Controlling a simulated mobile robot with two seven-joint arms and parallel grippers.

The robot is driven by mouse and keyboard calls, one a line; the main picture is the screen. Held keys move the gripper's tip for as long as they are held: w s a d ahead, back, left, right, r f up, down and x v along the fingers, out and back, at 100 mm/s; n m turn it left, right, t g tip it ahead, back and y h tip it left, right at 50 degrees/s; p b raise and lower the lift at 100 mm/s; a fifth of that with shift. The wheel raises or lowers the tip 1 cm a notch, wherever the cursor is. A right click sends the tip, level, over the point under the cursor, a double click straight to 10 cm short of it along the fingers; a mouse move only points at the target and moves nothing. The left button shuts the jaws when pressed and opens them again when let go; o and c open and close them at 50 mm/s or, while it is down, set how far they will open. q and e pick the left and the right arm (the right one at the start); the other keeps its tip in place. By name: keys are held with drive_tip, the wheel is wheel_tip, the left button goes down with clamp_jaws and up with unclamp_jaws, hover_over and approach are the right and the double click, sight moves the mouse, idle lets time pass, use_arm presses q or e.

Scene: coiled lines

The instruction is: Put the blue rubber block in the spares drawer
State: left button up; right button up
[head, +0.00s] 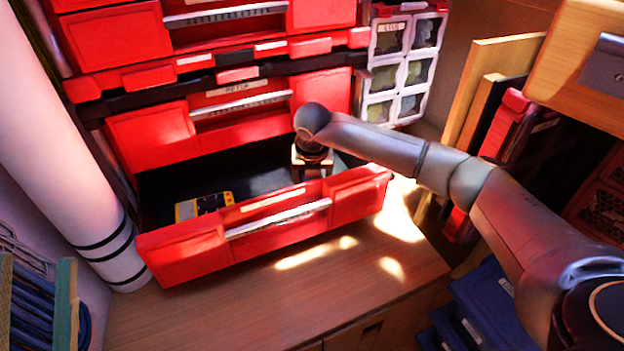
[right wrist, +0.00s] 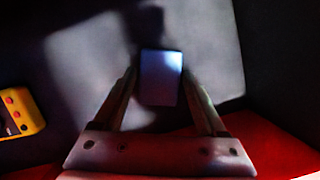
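The blue rubber block (right wrist: 161,77) lies in the right wrist view, between the fingertips of my right gripper (right wrist: 160,72). The two fingers stand apart on either side of it, with narrow dark gaps showing. In the head view my right gripper (head: 312,170) points down into the open red drawer (head: 185,250), behind its front panel, and its fingertips and the block are hidden there. The label on this drawer is too small to read. My left gripper is in neither view.
A yellow-and-black device (head: 204,206) lies in the open drawer, left of my gripper; it also shows in the right wrist view (right wrist: 20,112). Closed red drawers (head: 235,110) rise above. A white roll (head: 70,150) stands at left. The wooden bench (head: 290,300) in front is clear.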

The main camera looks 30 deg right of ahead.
drive_tip(key=shift+o, duration=1.1)
use_arm(q)
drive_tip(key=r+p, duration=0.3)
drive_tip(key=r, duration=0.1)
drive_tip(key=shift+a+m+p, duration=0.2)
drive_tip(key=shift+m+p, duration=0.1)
drive_tip(key=shift+p, duration=0.05)
use_arm(e)
drive_tip(key=v, duration=1.2)
drive_tip(key=shift+r, duration=0.2)
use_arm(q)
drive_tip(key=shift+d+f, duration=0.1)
